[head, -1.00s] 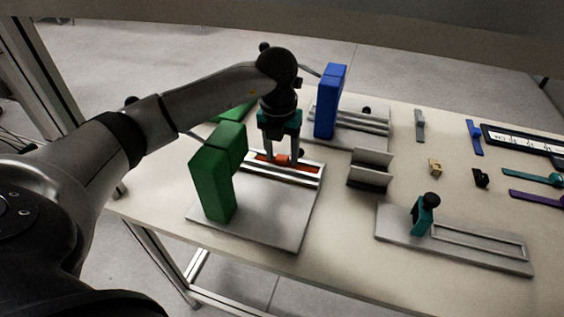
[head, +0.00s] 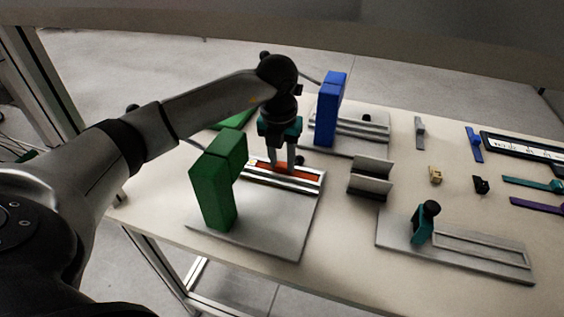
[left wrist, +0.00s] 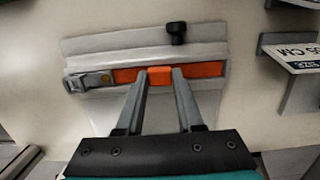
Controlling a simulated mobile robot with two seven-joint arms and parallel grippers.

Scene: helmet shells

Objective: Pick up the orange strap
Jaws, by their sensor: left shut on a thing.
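The orange strap (head: 302,174) lies along the rail of a grey fixture (head: 268,226) beside a green block. In the left wrist view the strap (left wrist: 207,70) runs across the fixture's groove, with a grey metal buckle (left wrist: 92,81) at its left end. My left gripper (head: 283,167) points down at the strap. In the left wrist view my left gripper (left wrist: 159,73) is shut on the strap's middle, where an orange part stands between the fingertips. The strap still appears to lie in the groove. My right gripper is not in view.
The green upright block (head: 214,185) stands close left of my gripper, and a blue upright block (head: 327,112) stands behind it. A grey holder (head: 369,178) is to the right. A teal clamp (head: 422,226) sits on a slotted plate. Several small parts lie farther right.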

